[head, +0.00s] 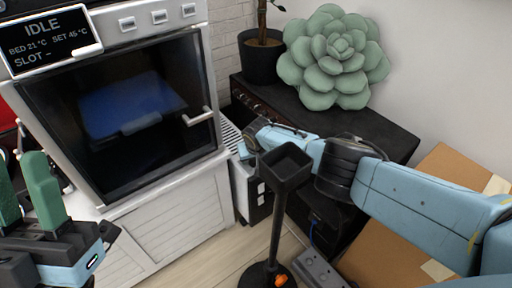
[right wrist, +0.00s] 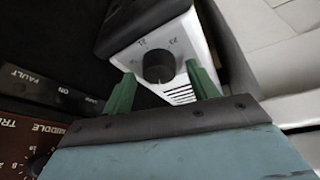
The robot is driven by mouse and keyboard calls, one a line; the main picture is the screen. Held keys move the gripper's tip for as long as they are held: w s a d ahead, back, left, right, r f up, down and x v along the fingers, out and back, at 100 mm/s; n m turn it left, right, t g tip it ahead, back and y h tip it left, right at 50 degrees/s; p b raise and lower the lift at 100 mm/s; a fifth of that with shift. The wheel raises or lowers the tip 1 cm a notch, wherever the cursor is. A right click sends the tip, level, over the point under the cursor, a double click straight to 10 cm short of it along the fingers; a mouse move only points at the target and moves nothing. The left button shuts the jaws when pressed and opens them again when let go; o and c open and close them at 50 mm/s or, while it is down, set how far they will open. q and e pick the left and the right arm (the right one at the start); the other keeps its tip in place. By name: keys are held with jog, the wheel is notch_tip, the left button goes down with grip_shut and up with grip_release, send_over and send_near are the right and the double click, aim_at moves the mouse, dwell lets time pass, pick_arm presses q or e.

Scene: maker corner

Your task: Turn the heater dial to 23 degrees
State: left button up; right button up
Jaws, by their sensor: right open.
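The heater is a white and black box (head: 252,190) low between the cabinet and the dark shelf in the head view. The right wrist view shows its white face (right wrist: 190,38) with a round dark dial (right wrist: 158,66). My left gripper (head: 22,190) is open and empty at the lower left.
A printer-like machine (head: 110,205) with a glass door and handle stands on the left, its screen (head: 50,42) reading IDLE. A dark shelf (head: 385,130) holds a plant pot (head: 262,58) and a green succulent cushion (head: 335,58). A black stand (head: 280,205) rises in front.

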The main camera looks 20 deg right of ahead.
aim_at(255, 162)
jog(key=p+v, duration=0.3)
jog(key=shift+r+p, duration=0.1)
jog(key=shift+p, duration=0.25)
pick_arm(q)
jog(key=w+f+g+y+p, duration=0.35)
jog(key=w+f+g, duration=0.35)
jog(key=f+g, duration=0.5)
pick_arm(e)
jog(key=v, duration=0.3)
pick_arm(q)
jog(key=s+a+f+g+y+p, duration=0.2)
jog(key=s+a+f+g+p, duration=0.1)
jog(key=s+f+g, duration=0.3)
jog(key=s+a+f+g+y+p, duration=0.2)
jog(key=s+f+g, duration=0.4)
jog(key=f, duration=0.4)
jog(key=shift+s+a+f+n+g+y+p, duration=0.2)
jog(key=shift+a+n+g+y+p, duration=0.25)
jog(key=shift+a+g, duration=0.55)
pick_arm(e)
jog(key=v, duration=0.6)
jog(key=shift+s+r, duration=0.15)
jog(key=shift+r, duration=0.25)
pick_arm(q)
jog(key=shift+w+a, duration=0.1)
